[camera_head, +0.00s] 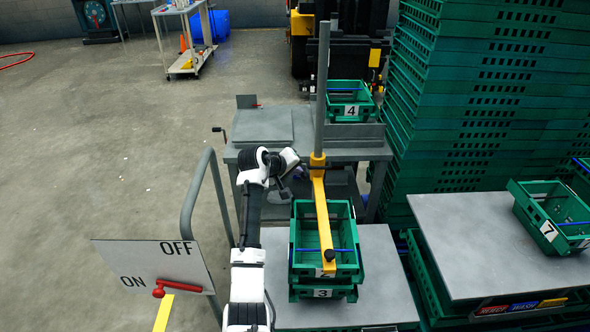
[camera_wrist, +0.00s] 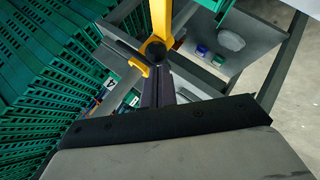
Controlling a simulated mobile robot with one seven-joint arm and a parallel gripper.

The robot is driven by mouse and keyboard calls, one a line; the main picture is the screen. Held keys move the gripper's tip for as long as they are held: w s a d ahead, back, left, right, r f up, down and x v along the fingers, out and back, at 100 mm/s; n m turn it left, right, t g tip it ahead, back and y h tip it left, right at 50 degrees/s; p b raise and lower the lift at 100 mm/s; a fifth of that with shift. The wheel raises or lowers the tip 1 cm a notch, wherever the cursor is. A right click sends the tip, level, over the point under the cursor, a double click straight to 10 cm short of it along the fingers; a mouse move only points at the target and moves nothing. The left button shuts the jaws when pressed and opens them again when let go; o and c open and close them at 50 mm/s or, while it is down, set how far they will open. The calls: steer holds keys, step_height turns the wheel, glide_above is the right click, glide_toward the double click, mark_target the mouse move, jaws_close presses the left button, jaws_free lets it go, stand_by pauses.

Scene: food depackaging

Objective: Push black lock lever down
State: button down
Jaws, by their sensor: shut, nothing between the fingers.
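A yellow clamp arm (camera_head: 320,200) is mounted on a grey upright post (camera_head: 322,85) and reaches over the stacked green crates; its yellow collar (camera_head: 317,160) is around the post. The wrist view shows the yellow arm (camera_wrist: 161,18) with a dark round part (camera_wrist: 153,48) at its lower end. I cannot clearly make out the black lock lever there; a dark bar (camera_wrist: 122,52) beside the yellow part may be it. My gripper (camera_head: 301,172) is beside the collar, on its left. In the wrist view its dark fingers (camera_wrist: 156,72) are shut and empty, close to the collar; contact is unclear.
Crates 2 (camera_head: 327,272) and 3 (camera_head: 322,293) are stacked under the clamp arm. Crate 4 (camera_head: 351,110) stands on the grey table behind. A tall green crate stack (camera_head: 480,110) rises at right. An ON/OFF sign (camera_head: 120,258) with a red lever stands front left.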

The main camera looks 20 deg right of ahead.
steer(key=f+b, duration=0.1)
steer(key=b, duration=0.1)
steer(key=s+f+t+b, duration=0.1)
steer(key=b, duration=0.1)
steer(key=f+m+t+h+b, duration=0.1)
steer(key=b, duration=0.1)
steer(key=shift+s+a+f, duration=0.2)
steer(key=shift+f, duration=0.2)
steer(key=shift+f+t+h+b, duration=0.1)
steer(key=shift+t+h+b, duration=0.2)
steer(key=shift+t+b, duration=0.15)
steer(key=shift+r, duration=0.2)
